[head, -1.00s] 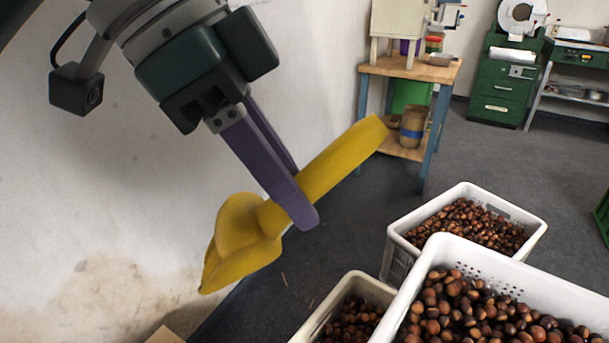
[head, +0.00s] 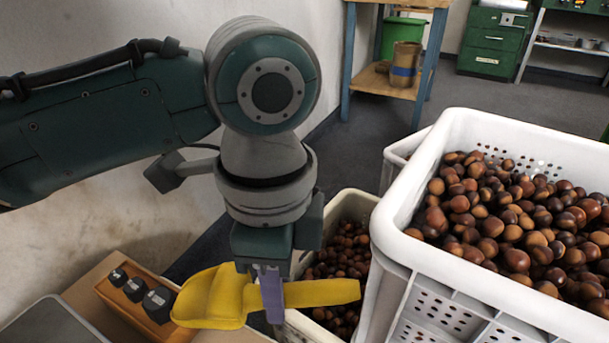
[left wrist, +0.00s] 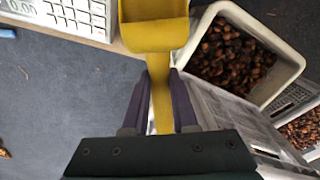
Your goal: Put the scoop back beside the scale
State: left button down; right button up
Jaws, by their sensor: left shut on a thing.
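The yellow scoop (head: 215,297) is held by its handle in my left gripper (head: 272,298), which is shut on it. The scoop's bowl points left and its handle sticks out to the right. In the left wrist view the scoop (left wrist: 155,30) lies between the fingers of my left gripper (left wrist: 158,92), bowl at the top. A grey plate, apparently the scale (head: 48,326), is cut off at the lower left. The wrist view shows part of the scale (left wrist: 75,14), with a 0.00 display. My right gripper is not in view.
A wooden block with dark weights (head: 112,297) stands on the wooden table (head: 92,277), left of the scoop. A cream crate (head: 352,205) of chestnuts is just behind the gripper. A large white crate (head: 440,262) of chestnuts stands close on the right.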

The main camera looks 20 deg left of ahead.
pick_arm(q)
notch_tip(320, 180, down, 15)
jog(key=b, duration=0.9)
notch_tip(320, 180, down, 4)
jog(key=b, duration=0.3)
jog(key=shift+f+b, duration=0.2)
jog(key=shift+b, duration=0.1)
jog(key=shift+s+r, duration=0.1)
jog(key=shift+r, duration=0.05)
jog(key=c, duration=0.7)
grip_release()
